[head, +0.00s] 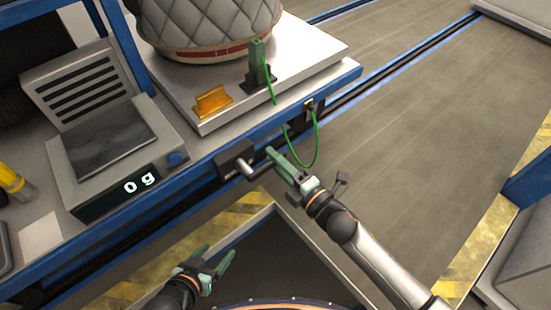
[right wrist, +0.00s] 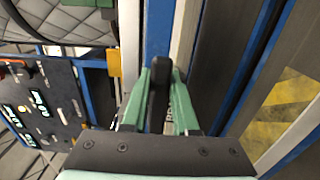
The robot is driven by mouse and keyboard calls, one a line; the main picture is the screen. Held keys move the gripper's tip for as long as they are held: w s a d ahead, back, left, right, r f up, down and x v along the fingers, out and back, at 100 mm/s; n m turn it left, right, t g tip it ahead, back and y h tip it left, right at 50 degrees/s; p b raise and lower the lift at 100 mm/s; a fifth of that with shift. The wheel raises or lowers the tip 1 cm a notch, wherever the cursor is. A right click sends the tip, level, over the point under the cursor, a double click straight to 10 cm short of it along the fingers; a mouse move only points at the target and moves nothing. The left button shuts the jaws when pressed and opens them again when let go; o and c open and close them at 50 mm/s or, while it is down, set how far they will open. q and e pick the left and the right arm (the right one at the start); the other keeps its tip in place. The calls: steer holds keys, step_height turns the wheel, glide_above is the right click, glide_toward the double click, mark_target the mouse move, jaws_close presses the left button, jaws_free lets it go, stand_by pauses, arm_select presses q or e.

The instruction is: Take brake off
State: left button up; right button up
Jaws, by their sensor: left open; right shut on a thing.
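The brake's black box (head: 234,163) is mounted on the blue front rail of the cart, with a grey lever part (head: 246,168) sticking out. My right gripper (head: 274,156) is at the rail just right of that box. In the right wrist view, its green fingers (right wrist: 160,85) are shut on a black rounded handle (right wrist: 161,72), which seems to be the brake lever. The exact grip is hidden in the head view. My left gripper (head: 215,262) is open and empty, low in front of the cart.
A scale reading 0 g (head: 118,160) stands at left. A white platform (head: 300,55) carries a quilted grey vessel (head: 205,25), an orange block (head: 212,101) and a green clamp (head: 258,65). A green cable (head: 316,145) loops near my right gripper. The floor at right is clear.

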jaws_close()
stand_by(0.9)
steer(key=shift+d, duration=0.1)
